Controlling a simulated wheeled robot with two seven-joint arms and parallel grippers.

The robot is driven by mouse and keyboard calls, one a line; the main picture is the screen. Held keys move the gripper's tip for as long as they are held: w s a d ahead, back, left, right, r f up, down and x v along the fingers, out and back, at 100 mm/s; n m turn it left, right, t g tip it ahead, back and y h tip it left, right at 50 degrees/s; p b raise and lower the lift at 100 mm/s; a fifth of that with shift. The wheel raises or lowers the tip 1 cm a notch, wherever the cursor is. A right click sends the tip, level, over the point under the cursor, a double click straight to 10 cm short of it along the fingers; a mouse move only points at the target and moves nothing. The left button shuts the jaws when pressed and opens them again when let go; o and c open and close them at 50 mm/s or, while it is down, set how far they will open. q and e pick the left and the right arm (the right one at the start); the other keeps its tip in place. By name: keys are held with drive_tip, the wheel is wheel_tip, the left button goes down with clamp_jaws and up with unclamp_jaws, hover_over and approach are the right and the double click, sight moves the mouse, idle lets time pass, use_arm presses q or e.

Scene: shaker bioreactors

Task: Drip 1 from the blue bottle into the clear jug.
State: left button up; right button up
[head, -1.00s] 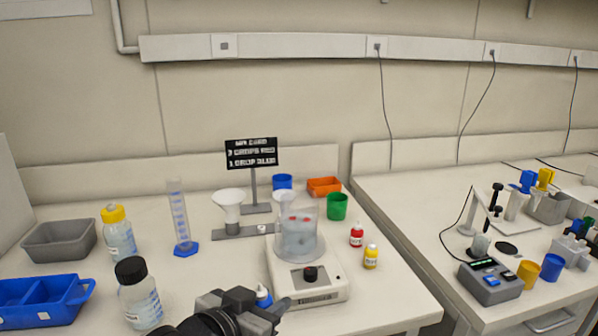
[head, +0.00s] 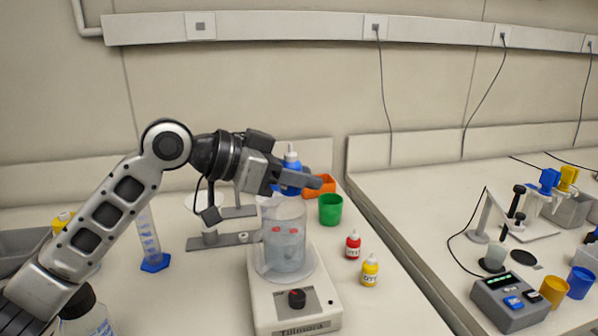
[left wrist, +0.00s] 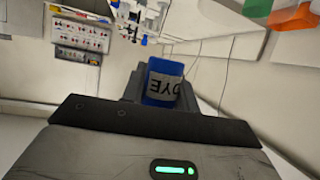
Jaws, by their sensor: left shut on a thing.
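The blue bottle (head: 291,177) is a small dropper bottle with a white tip, held upright in my left gripper (head: 292,183), above the clear jug (head: 284,240). In the left wrist view the blue bottle (left wrist: 164,82) shows a label reading DYE between the jaws. The clear jug stands on a white stirrer plate (head: 290,300). It holds pale liquid with red spots near its surface. The jug's rim is partly hidden behind the gripper and bottle. My right gripper is not in view.
A red bottle (head: 353,245) and a yellow bottle (head: 370,270) stand right of the stirrer. A green cup (head: 330,209) and an orange tray (head: 319,185) are behind. A blue-footed cylinder (head: 150,240) stands left.

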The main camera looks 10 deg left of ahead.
sight(290, 195)
use_arm(q)
drive_tip(key=f, duration=0.1)
drive_tip(key=f+b, duration=0.1)
drive_tip(key=f+n+g, duration=0.1)
drive_tip(key=shift+s+d+f, duration=0.2)
drive_tip(key=shift+s, duration=0.15)
drive_tip(key=s+d+r+n+g+h+p, duration=0.25)
drive_tip(key=s+n+g+h+p, duration=0.2)
drive_tip(key=n, duration=0.45)
drive_tip(key=w+a+r+n, duration=0.1)
drive_tip(key=w, duration=0.1)
drive_tip(key=w+a+r+n+g+h, duration=0.1)
drive_tip(key=w, duration=0.1)
drive_tip(key=w+a+r+n+g, duration=0.1)
drive_tip(key=shift+w+n, duration=0.3)
drive_tip(key=shift+w, duration=0.1)
drive_tip(key=shift+a+r+n+h, duration=0.15)
drive_tip(key=shift+n+h, duration=0.2)
drive_tip(key=shift+n, duration=0.15)
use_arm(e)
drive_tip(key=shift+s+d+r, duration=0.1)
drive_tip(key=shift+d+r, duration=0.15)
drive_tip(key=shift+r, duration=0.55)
